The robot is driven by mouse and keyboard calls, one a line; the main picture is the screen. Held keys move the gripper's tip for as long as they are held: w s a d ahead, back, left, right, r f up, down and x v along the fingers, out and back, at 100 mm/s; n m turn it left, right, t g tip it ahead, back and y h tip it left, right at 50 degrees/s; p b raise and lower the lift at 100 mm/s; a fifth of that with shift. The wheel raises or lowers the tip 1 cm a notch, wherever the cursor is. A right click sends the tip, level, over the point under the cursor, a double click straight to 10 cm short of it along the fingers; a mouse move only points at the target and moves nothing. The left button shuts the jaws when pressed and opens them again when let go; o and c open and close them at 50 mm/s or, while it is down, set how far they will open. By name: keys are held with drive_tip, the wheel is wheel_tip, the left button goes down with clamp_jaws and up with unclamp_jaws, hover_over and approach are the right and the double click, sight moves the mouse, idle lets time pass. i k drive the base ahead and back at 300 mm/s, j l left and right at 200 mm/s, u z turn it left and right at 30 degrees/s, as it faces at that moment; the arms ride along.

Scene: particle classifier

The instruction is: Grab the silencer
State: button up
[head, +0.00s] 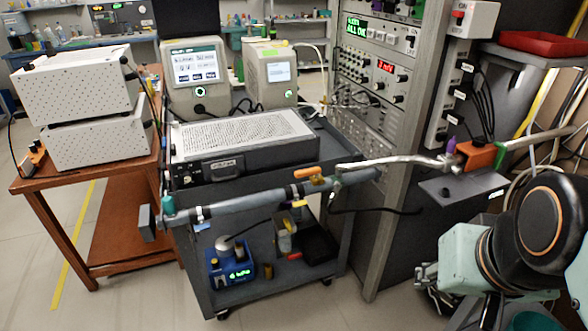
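I cannot tell for certain which part is the silencer. A long grey tube (250,200) runs across the front of the grey cart, with a teal fitting (168,205) and a grey block (146,222) at its left end. An orange-handled valve (308,173) sits on the tube. A bent metal pipe (400,162) leads right to an orange block (478,155) with a small purple piece (451,145) beside it. My arm stands at the lower right. My gripper (432,282) seems to show in part at its left, below the pipe, apart from the tube; its fingers are unclear.
The grey cart (205,262) carries a flat perforated instrument (245,140) and, below, a blue pump-like device (230,262). A tall instrument rack (415,100) stands behind. A brown table (50,185) stands left. Floor at front left is clear.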

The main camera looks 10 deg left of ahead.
sight(239, 247)
drive_tip(key=u, duration=1.35)
drive_tip(key=k+j+z, duration=0.2)
drive_tip(key=i+j, duration=0.95)
drive_tip(key=j, duration=0.15)
